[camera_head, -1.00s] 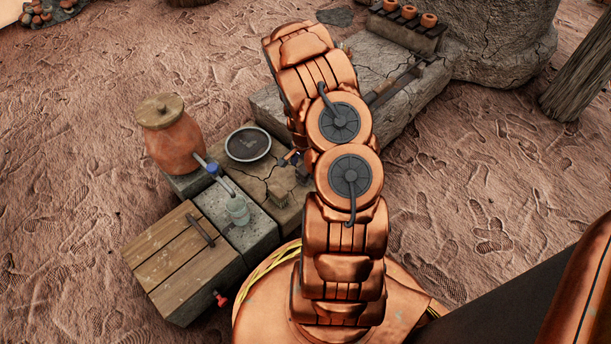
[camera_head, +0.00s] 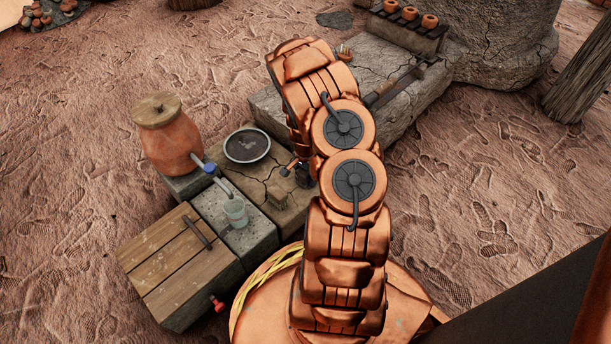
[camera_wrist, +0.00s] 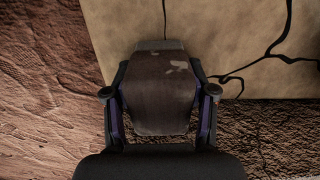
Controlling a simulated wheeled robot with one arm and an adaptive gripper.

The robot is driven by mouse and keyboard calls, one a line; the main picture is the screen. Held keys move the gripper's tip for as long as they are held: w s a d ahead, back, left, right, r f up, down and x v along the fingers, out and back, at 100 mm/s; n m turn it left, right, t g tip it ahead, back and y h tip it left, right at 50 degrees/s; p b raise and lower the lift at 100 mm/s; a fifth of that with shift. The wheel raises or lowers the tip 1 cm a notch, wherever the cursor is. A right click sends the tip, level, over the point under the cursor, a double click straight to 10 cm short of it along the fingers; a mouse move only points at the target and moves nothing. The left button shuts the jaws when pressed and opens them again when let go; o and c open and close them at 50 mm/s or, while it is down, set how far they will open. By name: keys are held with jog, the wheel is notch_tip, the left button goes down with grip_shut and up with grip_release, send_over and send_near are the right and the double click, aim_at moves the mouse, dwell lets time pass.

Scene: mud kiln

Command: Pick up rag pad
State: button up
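The rag pad (camera_wrist: 162,92) is a dark brown, soft-looking block with pale stains and a greyish far end. In the wrist view it fills the space between the two fingers of my gripper (camera_wrist: 161,72). The fingertips seem to touch it on both sides. Its near part shows over the ground beyond the slab's edge. In the head view my gripper (camera_head: 303,172) is mostly hidden by my arm, over the right part of the low cracked slab (camera_head: 262,170). The pad cannot be made out clearly there.
On or beside the slab are a dark round dish (camera_head: 247,146), a small brush-like item (camera_head: 277,198) and a glass jar (camera_head: 236,211). A lidded clay pot (camera_head: 167,138) and a wooden-topped box (camera_head: 178,258) stand left. A long stone block (camera_head: 390,110) lies behind my arm. Sandy ground is open around.

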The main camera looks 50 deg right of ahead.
jog(key=c, duration=0.7)
jog(key=shift+r, duration=0.15)
jog(key=shift+c, duration=0.2)
jog(key=shift+r+p, duration=0.35)
jog(key=r+p, duration=0.2)
jog(key=r, duration=0.1)
jog(key=shift+s, duration=0.3)
jog(key=s+a+r+p, duration=0.1)
jog(key=s+p, duration=0.3)
jog(key=s, duration=1.1)
jog(key=shift+s+a, duration=0.15)
jog(key=shift+a, duration=0.35)
